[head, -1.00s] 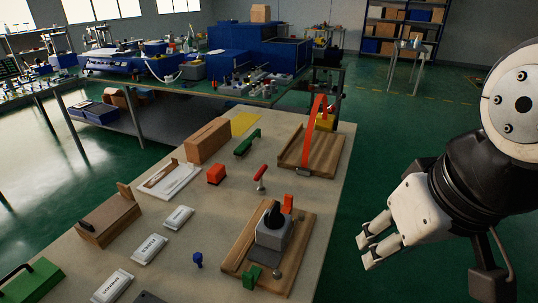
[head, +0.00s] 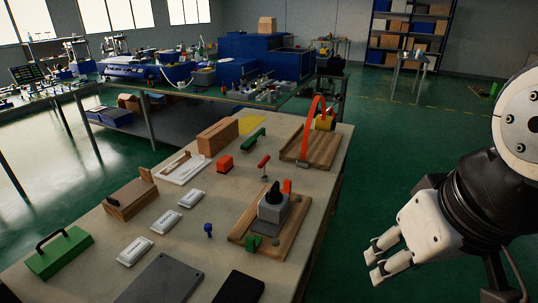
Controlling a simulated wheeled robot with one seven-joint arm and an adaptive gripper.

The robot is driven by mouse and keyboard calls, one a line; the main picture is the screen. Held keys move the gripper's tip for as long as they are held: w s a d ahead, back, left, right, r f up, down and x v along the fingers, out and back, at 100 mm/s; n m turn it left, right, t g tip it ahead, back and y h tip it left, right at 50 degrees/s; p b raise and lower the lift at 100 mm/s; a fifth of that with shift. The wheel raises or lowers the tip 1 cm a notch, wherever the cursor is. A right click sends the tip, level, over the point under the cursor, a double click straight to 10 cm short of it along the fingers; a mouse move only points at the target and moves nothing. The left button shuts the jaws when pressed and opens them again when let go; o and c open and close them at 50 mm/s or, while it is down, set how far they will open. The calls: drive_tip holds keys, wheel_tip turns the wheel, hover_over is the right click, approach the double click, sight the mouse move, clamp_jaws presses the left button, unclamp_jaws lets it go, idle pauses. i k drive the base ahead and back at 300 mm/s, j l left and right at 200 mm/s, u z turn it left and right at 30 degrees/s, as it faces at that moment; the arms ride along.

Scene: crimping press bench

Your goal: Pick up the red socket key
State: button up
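A red-handled tool with a short metal shaft, which looks like the red socket key (head: 263,162), stands tilted on the bench in the head view. My gripper (head: 370,264) is off the bench's right side, over the green floor, well apart from the red tool. Its two fingers point left with a gap between them, and nothing shows in the gap.
The bench (head: 115,255) also holds a wooden board with a grey device (head: 273,207), a board with a red arched lever (head: 318,112), a blue knobbed piece (head: 208,230), white packets, a green box (head: 60,252) and a dark plate (head: 165,280). Floor right of it is clear.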

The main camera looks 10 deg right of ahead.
sight(264, 177)
drive_tip(key=i+l+u, duration=0.1)
drive_tip(key=u, duration=0.55)
drive_tip(key=i+l+u, duration=0.15)
drive_tip(key=l, duration=0.2)
drive_tip(key=i+l+u, duration=0.2)
drive_tip(key=l, duration=0.15)
drive_tip(key=i+l+u, duration=0.15)
drive_tip(key=l, duration=0.2)
drive_tip(key=l+u, duration=0.2)
drive_tip(key=l, duration=0.2)
drive_tip(key=i+l, duration=0.1)
drive_tip(key=l, duration=0.3)
drive_tip(key=i+l, duration=0.1)
drive_tip(key=l, duration=0.35)
drive_tip(key=i+l, duration=0.15)
drive_tip(key=l, duration=0.3)
drive_tip(key=i+l, duration=0.1)
drive_tip(key=l, duration=0.3)
drive_tip(key=u, duration=0.05)
